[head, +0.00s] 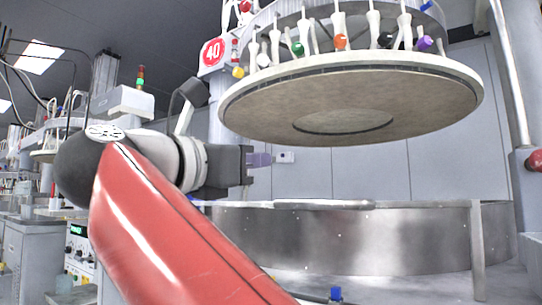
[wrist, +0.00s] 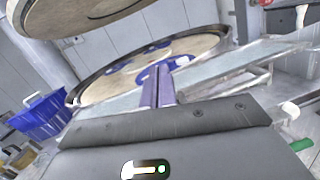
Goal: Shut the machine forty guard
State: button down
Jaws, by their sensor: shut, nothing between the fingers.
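The machine bears a red and white sign (head: 212,52) reading 40. A curved, shiny metal guard wall (head: 400,240) stands below its raised upper platen, with a rounded bar (head: 325,204) along its top edge. My gripper (head: 262,160) is left of centre in the head view, above the level of the wall and apart from it. Its purple fingers (wrist: 158,85) are shut and empty in the wrist view. Beyond them are the lower platen (wrist: 205,45) and a pale, see-through panel (wrist: 235,62) slanting to the right. I cannot tell whether this panel is part of the guard.
The upper platen (head: 260,105) hangs over the right half, with coloured fittings above it. A metal post (head: 477,250) stands at the front right. A blue crate (wrist: 40,115) is at the left in the wrist view. Other benches and machines (head: 30,225) are at the left.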

jog(key=shift+s+a+f, duration=0.2)
jog(key=shift+s+a, duration=0.1)
jog(key=shift+s, duration=0.05)
